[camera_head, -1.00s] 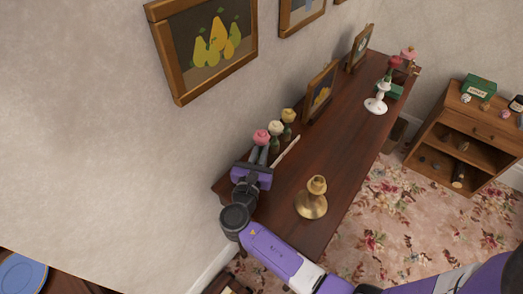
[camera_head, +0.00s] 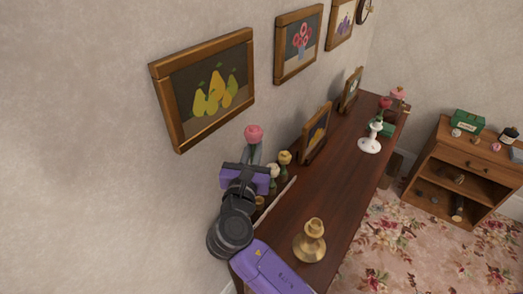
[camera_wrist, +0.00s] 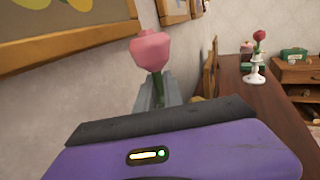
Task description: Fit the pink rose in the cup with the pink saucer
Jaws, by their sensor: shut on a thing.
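The pink rose (camera_head: 254,133) is upright in my gripper (camera_head: 252,155), which is shut on its green stem. It is above the near left end of the dark wooden sideboard (camera_head: 335,185), close to the wall. In the wrist view the rose (camera_wrist: 150,50) stands up between the fingers (camera_wrist: 157,92), bloom on top. I cannot make out a cup with a pink saucer in either view.
White and yellow flowers (camera_head: 285,157) stand beside my gripper. A brass candlestick (camera_head: 311,242), a white holder with a red rose (camera_head: 370,145) and picture frames (camera_head: 315,132) stand on the sideboard. A pear painting (camera_head: 204,90) hangs near. A small cabinet (camera_head: 465,165) stands right.

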